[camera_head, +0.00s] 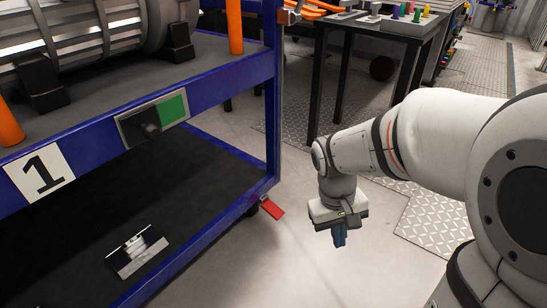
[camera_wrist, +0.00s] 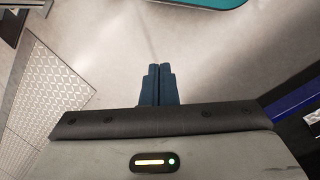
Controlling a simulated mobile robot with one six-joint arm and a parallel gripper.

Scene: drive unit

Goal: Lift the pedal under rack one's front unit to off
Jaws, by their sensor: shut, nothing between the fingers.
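Rack one (camera_head: 197,92) is the blue frame at the left of the head view, with a plate marked "1" on its front rail. A large grey unit (camera_head: 90,42) sits on its upper shelf. A small red pedal (camera_head: 271,207) sticks out low at the rack's corner, by a dark caster; its exact tilt is hard to tell. My gripper (camera_head: 340,240) hangs pointing down, to the right of the pedal and apart from it. In the wrist view its blue fingers (camera_wrist: 158,82) are together and empty. I cannot make out the pedal there.
A green and black switch panel (camera_head: 153,120) is on the rack's rail. A black-legged table (camera_head: 335,27) with coloured items stands behind. The rack's blue edge (camera_wrist: 295,102) shows at the wrist view's right. Bare floor (camera_head: 290,262) lies between rack and gripper.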

